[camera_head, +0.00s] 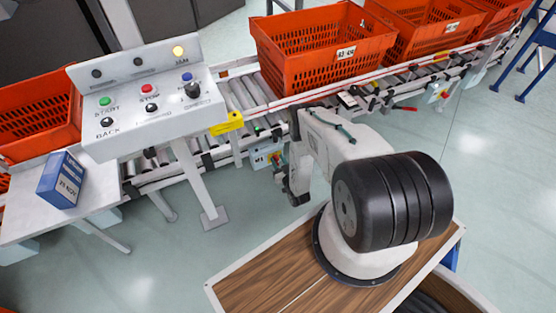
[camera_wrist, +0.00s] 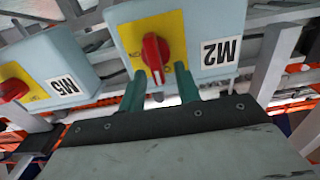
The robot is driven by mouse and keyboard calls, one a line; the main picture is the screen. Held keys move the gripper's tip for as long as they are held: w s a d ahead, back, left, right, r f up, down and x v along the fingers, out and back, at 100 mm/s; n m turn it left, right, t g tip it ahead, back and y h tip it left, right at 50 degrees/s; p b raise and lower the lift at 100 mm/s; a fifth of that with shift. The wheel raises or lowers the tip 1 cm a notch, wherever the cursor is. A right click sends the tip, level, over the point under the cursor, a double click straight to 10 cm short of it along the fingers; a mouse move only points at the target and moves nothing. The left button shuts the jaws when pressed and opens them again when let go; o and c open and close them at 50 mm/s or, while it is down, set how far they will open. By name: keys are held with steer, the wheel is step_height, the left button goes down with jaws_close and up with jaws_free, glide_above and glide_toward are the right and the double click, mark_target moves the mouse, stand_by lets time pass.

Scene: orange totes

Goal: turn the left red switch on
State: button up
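Two pale blue switch boxes show in the wrist view. The box (camera_wrist: 205,22) at the top middle has a yellow plate, a red rotary switch (camera_wrist: 155,50) and a label that seems to read M2. The box (camera_wrist: 65,62) at the left has its own red switch (camera_wrist: 12,90), cut by the picture edge, and a label that seems to read M5. My gripper (camera_wrist: 159,73) is open. Its green fingertips stand either side of the lower end of the middle red switch; I cannot tell whether they touch it. In the head view a switch box (camera_head: 262,158) shows beside the conveyor, partly behind my arm.
A roller conveyor (camera_head: 240,92) carries orange totes (camera_head: 310,70). A control panel (camera_head: 150,125) with buttons and a lit yellow lamp (camera_head: 178,51) stands at the left. A blue box (camera_head: 62,180) lies on a white table (camera_head: 30,222). Metal rails and frame parts surround the switch boxes.

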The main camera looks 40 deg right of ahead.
steer(key=shift+w+d, duration=0.1)
steer(key=shift+w, duration=0.4)
